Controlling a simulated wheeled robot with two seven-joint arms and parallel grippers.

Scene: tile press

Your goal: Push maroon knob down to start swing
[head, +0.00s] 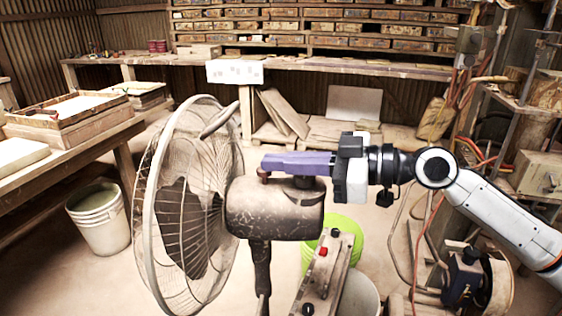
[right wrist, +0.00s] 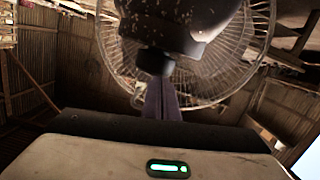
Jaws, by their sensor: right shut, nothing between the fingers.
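A standing fan has a round wire cage (head: 185,210) and a dark, worn motor housing (head: 275,212) behind it. A small maroon knob (head: 264,176) stands on top of the housing near the cage side. My right gripper (head: 268,162) is shut and empty, its purple fingers level, with the tips right above the knob. Whether they touch it I cannot tell. A dark round part under the fingers sits further back on the housing. In the right wrist view, the fingers (right wrist: 161,100) point toward the housing (right wrist: 180,25); the knob cannot be made out there. My left gripper is not in view.
A panel with a red button (head: 323,251) stands right of the fan post, by a green bucket (head: 345,226). A white bucket (head: 98,218) stands at left beside a bench. Shelves and a workbench (head: 390,69) line the back.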

